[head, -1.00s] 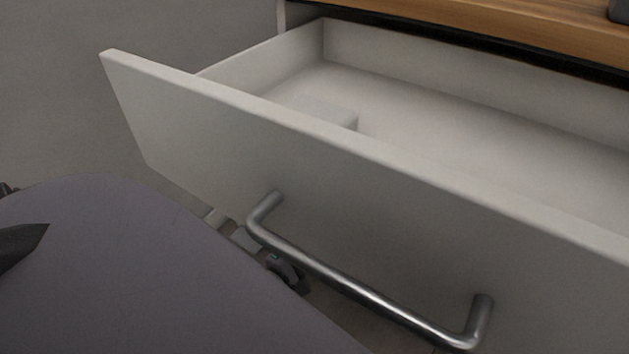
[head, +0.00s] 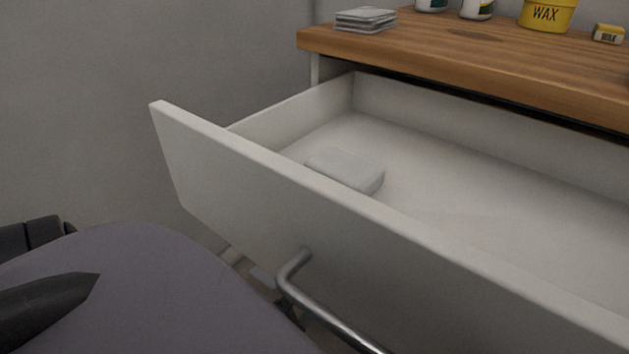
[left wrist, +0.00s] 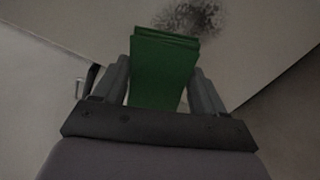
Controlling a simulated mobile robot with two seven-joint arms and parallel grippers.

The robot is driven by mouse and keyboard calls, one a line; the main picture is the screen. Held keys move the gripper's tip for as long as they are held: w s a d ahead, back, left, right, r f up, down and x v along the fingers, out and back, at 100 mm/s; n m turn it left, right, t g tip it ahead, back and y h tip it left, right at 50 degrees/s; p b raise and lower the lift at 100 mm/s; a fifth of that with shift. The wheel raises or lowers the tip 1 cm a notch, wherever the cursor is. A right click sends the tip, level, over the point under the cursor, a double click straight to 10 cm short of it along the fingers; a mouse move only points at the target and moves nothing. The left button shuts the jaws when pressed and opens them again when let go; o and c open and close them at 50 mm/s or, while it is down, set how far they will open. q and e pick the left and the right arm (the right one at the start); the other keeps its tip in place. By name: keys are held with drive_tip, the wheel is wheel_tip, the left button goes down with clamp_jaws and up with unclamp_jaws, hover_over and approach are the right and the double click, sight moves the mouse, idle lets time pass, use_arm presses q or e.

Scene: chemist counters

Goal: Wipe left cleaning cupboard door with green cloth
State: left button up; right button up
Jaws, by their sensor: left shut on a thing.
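In the left wrist view my left gripper (left wrist: 161,72) is shut on the green cloth (left wrist: 163,55), which looks like a folded stack standing out between the fingers. Beyond the cloth is a pale flat panel (left wrist: 255,45) with a dark grey smudge (left wrist: 190,17) near the top edge of the view. The cloth overlaps the lower part of the smudge in the picture; I cannot tell whether it touches the panel. I cannot tell for sure that this panel is the left cupboard door. The head view shows neither the cloth nor the smudge. My right gripper is not in view.
A pale drawer (head: 235,170) with a metal handle (head: 325,318) stands pulled out ahead, a white block (head: 345,168) inside. Above it, the wooden counter (head: 450,60) bears stacked grey cloths (head: 366,19), a yellow wax tub (head: 548,14), a small yellow box (head: 608,33) and bottles.

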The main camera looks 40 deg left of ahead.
use_arm(q)
drive_tip(key=shift+s+d+f, duration=0.1)
drive_tip(key=shift+s+d, duration=0.1)
drive_tip(key=shift+s, duration=0.15)
